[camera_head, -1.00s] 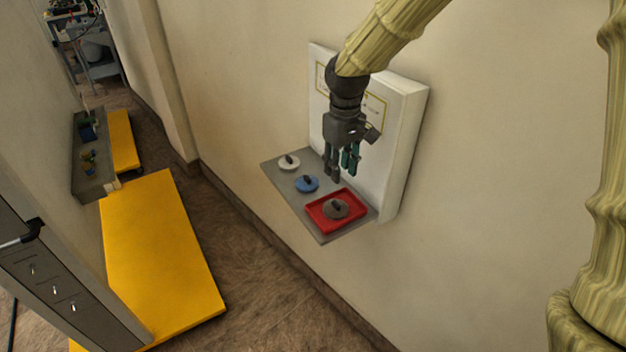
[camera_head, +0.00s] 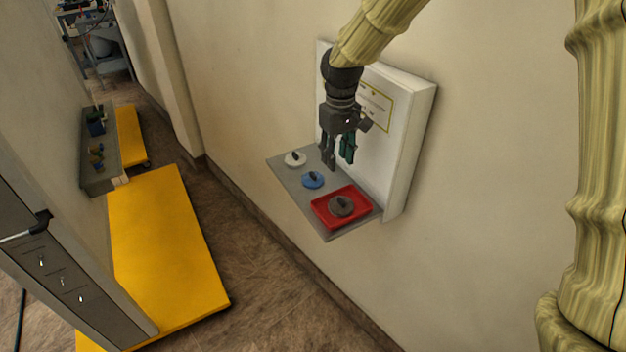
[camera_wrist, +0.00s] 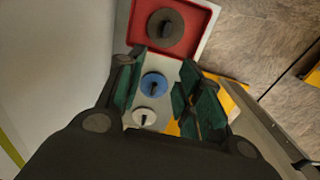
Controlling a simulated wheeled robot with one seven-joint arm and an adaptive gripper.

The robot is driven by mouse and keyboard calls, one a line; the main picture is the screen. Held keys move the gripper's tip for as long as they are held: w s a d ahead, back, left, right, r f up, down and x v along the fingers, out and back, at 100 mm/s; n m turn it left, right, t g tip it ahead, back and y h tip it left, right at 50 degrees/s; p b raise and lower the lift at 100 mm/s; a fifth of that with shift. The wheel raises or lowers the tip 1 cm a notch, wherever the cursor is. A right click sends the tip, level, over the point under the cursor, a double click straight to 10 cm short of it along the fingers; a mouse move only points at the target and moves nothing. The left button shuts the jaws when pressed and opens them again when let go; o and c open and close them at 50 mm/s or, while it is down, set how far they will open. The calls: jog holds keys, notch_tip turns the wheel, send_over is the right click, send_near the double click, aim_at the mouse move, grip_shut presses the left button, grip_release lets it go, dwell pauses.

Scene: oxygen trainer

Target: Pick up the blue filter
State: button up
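The blue filter (camera_head: 313,180) is a round disc with a dark raised grip, lying on the grey shelf (camera_head: 289,178) between a white filter and a red tray. It also shows in the wrist view (camera_wrist: 154,86), in the space between my fingers. My gripper (camera_head: 338,165) points down above the shelf near the white panel. In the wrist view my gripper (camera_wrist: 160,85) is open, with a finger on each side of the blue filter and nothing held. The height between fingertips and filter is hard to judge.
The white filter (camera_head: 295,159) lies behind the blue one. The red tray (camera_head: 367,206) in front holds a dark grey filter (camera_head: 341,206). The white panel (camera_head: 408,150) rises close behind my gripper. Yellow platforms (camera_head: 165,250) stand on the floor to the left.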

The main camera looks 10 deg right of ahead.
send_over(314, 175)
jog(key=f, duration=0.3)
jog(key=f+p, duration=0.1)
jog(key=f, duration=0.1)
jog(key=a+f, duration=0.1)
jog(key=f, duration=0.1)
jog(key=shift+p, duration=0.4)
jog(key=shift+d+f+p, duration=0.25)
jog(key=shift+f+p, duration=0.3)
jog(key=shift+p, duration=0.05)
jog(key=f, duration=0.1)
jog(key=f+p, duration=0.1)
jog(key=shift+d+f+p, duration=0.25)
jog(key=shift+f+p, duration=0.05)
jog(key=shift+f, duration=0.85)
jog(key=shift+c, duration=0.4)
grip_shut()
